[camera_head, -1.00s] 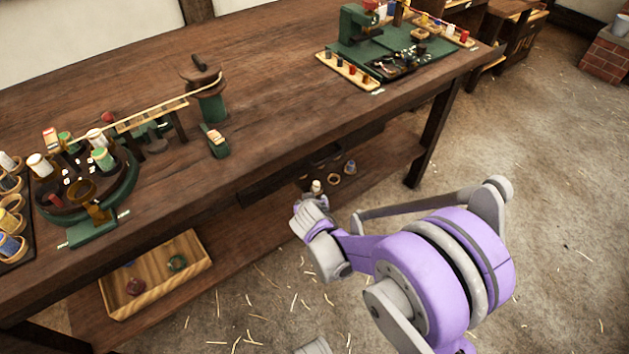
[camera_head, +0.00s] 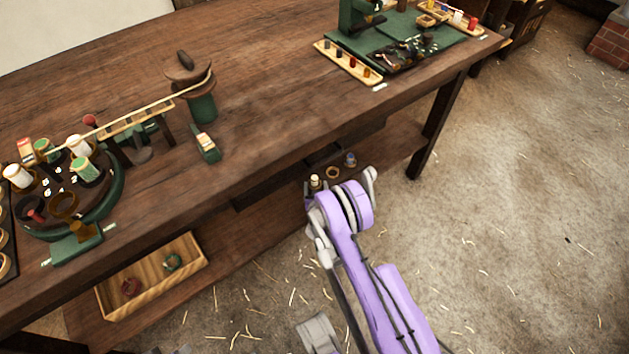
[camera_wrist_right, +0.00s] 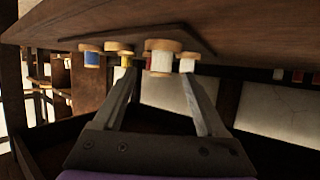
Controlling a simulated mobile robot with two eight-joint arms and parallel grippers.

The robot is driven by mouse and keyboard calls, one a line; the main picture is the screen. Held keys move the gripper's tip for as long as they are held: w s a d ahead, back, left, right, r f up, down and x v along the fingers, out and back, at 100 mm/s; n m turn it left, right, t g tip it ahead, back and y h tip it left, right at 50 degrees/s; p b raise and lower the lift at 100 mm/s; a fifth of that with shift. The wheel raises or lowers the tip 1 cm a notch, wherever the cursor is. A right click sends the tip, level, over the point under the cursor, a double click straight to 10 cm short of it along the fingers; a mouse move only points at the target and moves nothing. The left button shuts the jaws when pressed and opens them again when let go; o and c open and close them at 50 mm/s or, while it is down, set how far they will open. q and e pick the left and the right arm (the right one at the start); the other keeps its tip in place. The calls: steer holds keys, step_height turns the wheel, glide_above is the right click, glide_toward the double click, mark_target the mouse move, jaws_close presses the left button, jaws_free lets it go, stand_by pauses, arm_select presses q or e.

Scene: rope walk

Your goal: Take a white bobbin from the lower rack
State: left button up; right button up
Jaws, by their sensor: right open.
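The lower rack (camera_wrist_right: 205,42), a dark board under the bench, crosses the top of the right wrist view and carries several bobbins. A larger white bobbin (camera_wrist_right: 162,62) is near its middle, with a smaller pale bobbin (camera_wrist_right: 187,64) beside it. A yellow bobbin (camera_wrist_right: 126,61) and a blue bobbin (camera_wrist_right: 92,58) are to the left. My right gripper (camera_wrist_right: 158,76) is open and empty, its fingers pointing at the white bobbin; I cannot tell whether they touch it. My left gripper is out of view.
The bench top (camera_head: 260,105) overhangs the lower shelf (camera_head: 235,225). A wooden tray (camera_head: 150,275) sits on that shelf at left. A bench leg (camera_head: 436,125) stands to the right. The floor in front is open, with scattered straw.

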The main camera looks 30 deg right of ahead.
steer(key=x, duration=0.2)
steer(key=b+x, duration=0.1)
steer(key=x, duration=0.2)
steer(key=r+b+x, duration=0.1)
steer(key=x, duration=0.1)
steer(key=shift+w+d+f, duration=0.1)
steer(key=shift+w+f, duration=0.05)
steer(key=shift+w, duration=0.35)
steer(key=shift+c, duration=0.2)
jaws_close()
